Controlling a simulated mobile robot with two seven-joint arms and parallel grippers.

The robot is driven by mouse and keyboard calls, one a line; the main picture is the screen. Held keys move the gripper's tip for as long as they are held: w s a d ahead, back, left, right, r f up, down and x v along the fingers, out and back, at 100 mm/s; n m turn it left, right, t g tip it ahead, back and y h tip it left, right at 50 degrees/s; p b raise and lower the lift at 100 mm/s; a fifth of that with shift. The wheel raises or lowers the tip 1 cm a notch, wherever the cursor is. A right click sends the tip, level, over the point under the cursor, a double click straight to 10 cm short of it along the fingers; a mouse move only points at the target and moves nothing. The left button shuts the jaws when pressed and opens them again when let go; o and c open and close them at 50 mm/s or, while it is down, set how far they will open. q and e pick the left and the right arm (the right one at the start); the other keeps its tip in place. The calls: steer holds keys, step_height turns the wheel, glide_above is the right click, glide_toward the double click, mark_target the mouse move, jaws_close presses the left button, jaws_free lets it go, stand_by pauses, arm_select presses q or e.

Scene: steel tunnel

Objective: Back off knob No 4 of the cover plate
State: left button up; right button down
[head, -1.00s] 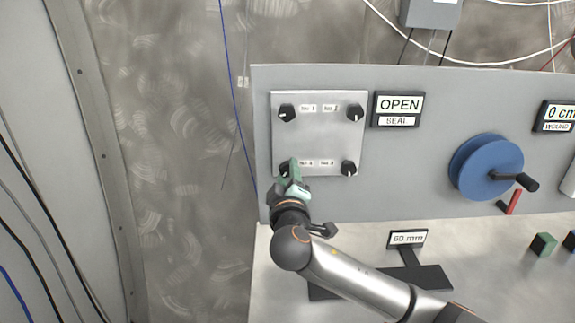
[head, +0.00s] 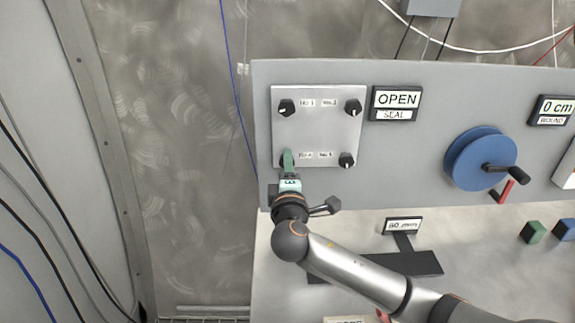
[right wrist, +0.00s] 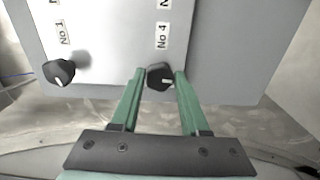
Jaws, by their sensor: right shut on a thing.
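The square metal cover plate (head: 318,128) is mounted on the grey panel and has a black knob near each corner. Knob No 4 (right wrist: 160,78) is at its lower left in the head view, mostly hidden there by my right gripper (head: 288,158). In the right wrist view the green fingers stand on both sides of this knob, beside its "No 4" label (right wrist: 162,37). My right gripper is shut on it. Knob No 1 (head: 286,107) is at the upper left, also visible in the right wrist view (right wrist: 61,73). My left gripper is not in view.
An OPEN/SEAL sign (head: 397,103) is right of the plate. A blue wheel (head: 474,158) with a crank is farther right. A sign on a dark stand (head: 403,226) and small green (head: 533,232) and blue blocks are on the bench below.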

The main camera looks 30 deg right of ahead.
steer(key=shift+f, duration=0.1)
steer(key=shift+c, duration=2)
jaws_free()
steer(key=shift+s, duration=0.1)
steer(key=b+v, duration=0.2)
steer(key=v, duration=1)
steer(key=shift+s, duration=0.2)
steer(key=shift+a, duration=0.15)
